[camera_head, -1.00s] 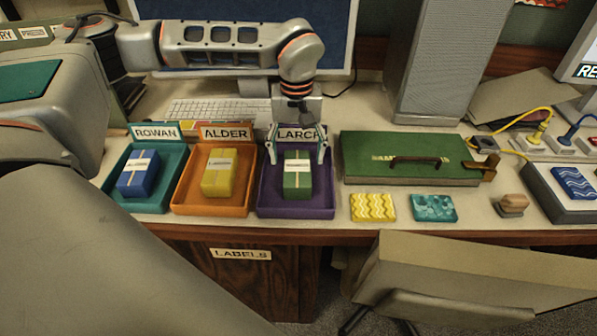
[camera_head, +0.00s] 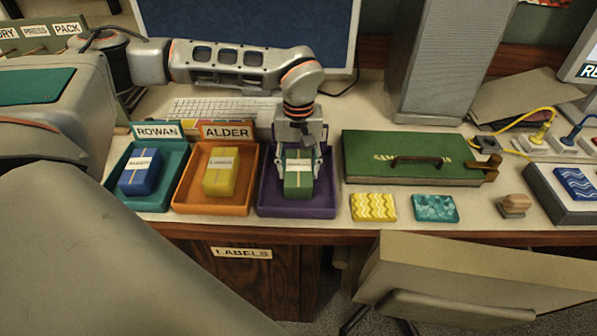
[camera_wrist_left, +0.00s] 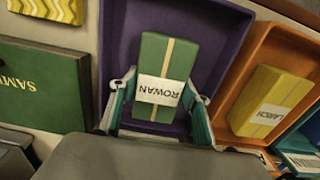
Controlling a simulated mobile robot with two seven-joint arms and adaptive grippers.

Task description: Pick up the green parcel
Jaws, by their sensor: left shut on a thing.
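The green parcel (camera_head: 298,188) has a pale band and a white label that reads ROWAN in the left wrist view (camera_wrist_left: 155,55). It is in the purple tray (camera_head: 298,212), the rightmost of three trays. My left gripper (camera_head: 299,172) comes down over this tray from behind and is shut on the parcel, with one finger on each side. The left wrist view shows the fingers (camera_wrist_left: 163,92) flanking the parcel near its label. The purple tray's name plate is hidden behind my gripper. My right gripper is not in view.
A yellow parcel (camera_head: 220,178) lies in the orange ALDER tray (camera_head: 210,210), and a blue parcel (camera_head: 140,178) in the teal ROWAN tray (camera_head: 138,207). A green case (camera_head: 370,150) stands right of the purple tray. Patterned tiles (camera_head: 373,207) lie in front. A keyboard (camera_head: 220,109) is behind.

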